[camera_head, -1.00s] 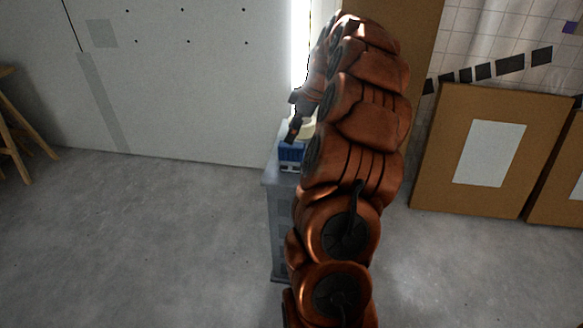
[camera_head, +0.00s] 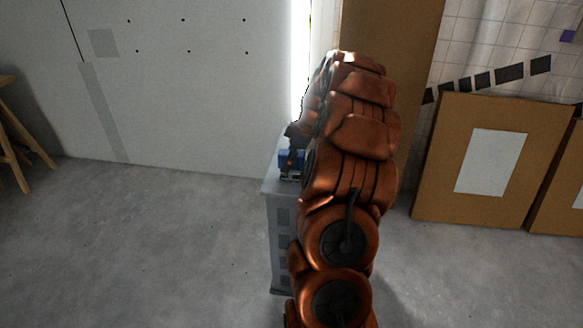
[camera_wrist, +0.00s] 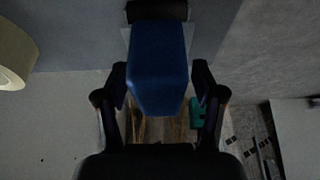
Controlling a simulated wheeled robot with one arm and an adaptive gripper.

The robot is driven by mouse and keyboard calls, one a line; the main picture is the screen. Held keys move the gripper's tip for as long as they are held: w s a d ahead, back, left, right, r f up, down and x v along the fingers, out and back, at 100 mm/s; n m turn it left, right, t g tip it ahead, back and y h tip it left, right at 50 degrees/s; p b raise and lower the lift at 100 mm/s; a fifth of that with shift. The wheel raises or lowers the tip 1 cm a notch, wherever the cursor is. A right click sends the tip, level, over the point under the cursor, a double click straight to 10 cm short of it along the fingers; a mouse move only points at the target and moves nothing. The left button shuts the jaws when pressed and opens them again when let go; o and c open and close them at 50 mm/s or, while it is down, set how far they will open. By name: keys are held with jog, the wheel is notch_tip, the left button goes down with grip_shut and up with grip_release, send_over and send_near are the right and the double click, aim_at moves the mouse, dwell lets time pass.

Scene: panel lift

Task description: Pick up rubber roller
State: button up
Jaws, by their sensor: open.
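In the wrist view a blue block-like body (camera_wrist: 158,65) with a black part (camera_wrist: 157,10) at its far end lies between my fingers; it appears to be the rubber roller. In the head view its blue part (camera_head: 287,160) shows on top of a grey cabinet (camera_head: 283,225), just below my gripper (camera_head: 294,142). My gripper (camera_wrist: 160,88) is open in the wrist view, one finger on each side of the blue body. I cannot tell whether either finger touches it. My arm hides much of the cabinet top in the head view.
A cream ring, perhaps a tape roll (camera_wrist: 14,55), is at the left edge of the wrist view. A small green thing (camera_wrist: 197,112) shows by the right finger. Brown framed panels (camera_head: 455,205) lean on the right wall. The floor left of the cabinet is clear.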

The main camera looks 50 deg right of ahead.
aim_at(287, 152)
grip_shut()
dwell(0.6)
jog(key=shift+r, duration=0.1)
jog(key=shift+r, duration=0.95)
jog(key=shift+d+r+p, duration=0.1)
jog(key=shift+r+p, duration=0.25)
jog(key=shift+r, duration=0.55)
jog(key=s+d+r, duration=0.1)
jog(key=s, duration=1.5)
jog(key=shift+d+p, duration=0.2)
jog(key=shift+p, duration=0.15)
jog(key=shift+r, duration=0.1)
